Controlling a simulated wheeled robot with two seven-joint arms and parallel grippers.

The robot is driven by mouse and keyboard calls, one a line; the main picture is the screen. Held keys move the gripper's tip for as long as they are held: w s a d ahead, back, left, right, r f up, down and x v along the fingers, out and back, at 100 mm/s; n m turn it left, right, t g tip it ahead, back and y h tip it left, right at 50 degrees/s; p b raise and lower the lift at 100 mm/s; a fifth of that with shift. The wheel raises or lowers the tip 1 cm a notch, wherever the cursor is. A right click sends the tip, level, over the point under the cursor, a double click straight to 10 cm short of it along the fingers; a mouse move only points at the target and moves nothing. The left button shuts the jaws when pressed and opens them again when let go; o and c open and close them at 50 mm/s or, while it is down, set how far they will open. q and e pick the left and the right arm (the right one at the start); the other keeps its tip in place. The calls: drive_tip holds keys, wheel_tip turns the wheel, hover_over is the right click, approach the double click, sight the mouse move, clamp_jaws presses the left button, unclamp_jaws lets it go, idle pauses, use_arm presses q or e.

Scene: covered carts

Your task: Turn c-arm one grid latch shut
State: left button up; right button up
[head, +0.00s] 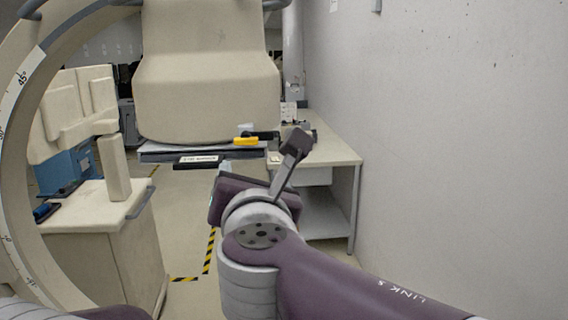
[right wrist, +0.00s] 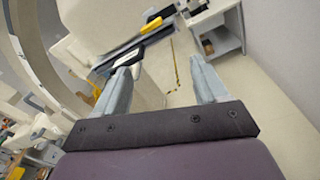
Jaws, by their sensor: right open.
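The c-arm's large beige housing (head: 207,75) hangs above a flat dark grid holder (head: 165,154). A yellow latch (head: 246,141) sits at the holder's right part, beside a black piece. In the right wrist view the yellow latch (right wrist: 151,25) shows beyond my fingertips, along the dark holder edge (right wrist: 128,46). My right gripper (head: 293,152) is just right of the latch in the head view, partly hidden by its own wrist. In the right wrist view my right gripper (right wrist: 160,68) has its fingers wide apart, with nothing between them. My left gripper is out of view.
A beige cart (head: 95,235) with a grey handle stands at the left, inside the c-arm's curve (head: 12,110). A desk (head: 335,152) stands against the right wall (head: 450,130). Striped floor tape (head: 210,250) runs between them on open floor.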

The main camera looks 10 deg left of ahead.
sight(246, 142)
drive_tip(key=w+a+n+p, duration=0.1)
drive_tip(key=w, duration=0.3)
drive_tip(key=w+a+r+n+p, duration=0.1)
drive_tip(key=w+p, duration=0.1)
drive_tip(key=w, duration=0.2)
drive_tip(key=w+a+n+t+p, duration=0.1)
drive_tip(key=w+a+p, duration=0.1)
drive_tip(key=w, duration=0.1)
drive_tip(key=shift+w+a+r, duration=0.1)
drive_tip(key=shift+w+r, duration=0.3)
drive_tip(key=shift+w+a+f+p, duration=0.15)
drive_tip(key=shift+w+a+p, duration=0.15)
drive_tip(key=shift+a, duration=0.15)
drive_tip(key=shift+s+d, duration=0.1)
drive_tip(key=shift+d, duration=0.25)
drive_tip(key=c, duration=0.4)
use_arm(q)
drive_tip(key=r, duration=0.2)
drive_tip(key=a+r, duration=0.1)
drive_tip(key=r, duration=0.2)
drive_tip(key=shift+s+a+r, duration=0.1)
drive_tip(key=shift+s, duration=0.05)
use_arm(e)
drive_tip(key=c, duration=0.7)
